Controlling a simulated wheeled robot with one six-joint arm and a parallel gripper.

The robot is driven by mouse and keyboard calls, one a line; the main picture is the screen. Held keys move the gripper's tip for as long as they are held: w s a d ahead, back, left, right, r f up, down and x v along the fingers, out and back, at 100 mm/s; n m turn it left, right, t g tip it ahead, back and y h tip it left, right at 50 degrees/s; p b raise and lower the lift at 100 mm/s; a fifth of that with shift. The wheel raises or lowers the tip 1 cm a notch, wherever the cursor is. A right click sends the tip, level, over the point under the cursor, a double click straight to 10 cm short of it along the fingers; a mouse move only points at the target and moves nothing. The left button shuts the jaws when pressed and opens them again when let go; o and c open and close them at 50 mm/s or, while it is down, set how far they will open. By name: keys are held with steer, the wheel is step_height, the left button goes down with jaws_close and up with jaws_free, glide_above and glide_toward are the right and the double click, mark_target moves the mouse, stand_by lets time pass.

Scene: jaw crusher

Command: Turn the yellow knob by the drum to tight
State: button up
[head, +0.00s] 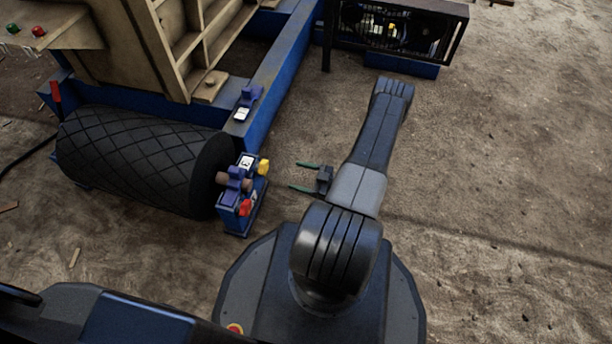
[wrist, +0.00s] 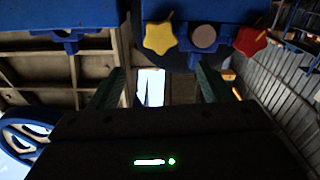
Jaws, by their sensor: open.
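The yellow knob (head: 263,167) sits on the blue bracket (head: 246,205) at the right end of the black drum (head: 140,160). In the wrist view the star-shaped yellow knob (wrist: 160,38) shows at the upper middle, beyond my fingertips. My gripper (head: 304,177) is open and empty, to the right of the knob and apart from it, its two green fingers pointing left toward the bracket. The gripper also shows in the wrist view (wrist: 160,85), with a finger on each side. The knob's tightness cannot be told.
A red knob (head: 245,207) is on the same bracket, below the yellow one, and a round brown shaft end (wrist: 203,37) lies between them. A blue frame beam (head: 283,75) runs behind. A caged machine (head: 400,30) stands at the back. Open dirt ground lies to the right.

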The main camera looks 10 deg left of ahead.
mark_target(266, 168)
steer(key=shift+s+d, duration=0.1)
steer(key=shift+d, duration=0.85)
steer(key=shift+w+a+b, duration=0.2)
steer(key=shift+a+b, duration=0.35)
steer(key=shift+a, duration=1.75)
steer(key=shift+w+a+b, duration=0.15)
steer(key=shift+a+b, duration=0.45)
steer(key=shift+a, duration=1.7)
steer(key=shift+w+a+b, duration=0.2)
steer(key=shift+a+b, duration=0.35)
steer(key=shift+a, duration=1.75)
steer(key=shift+d, duration=0.1)
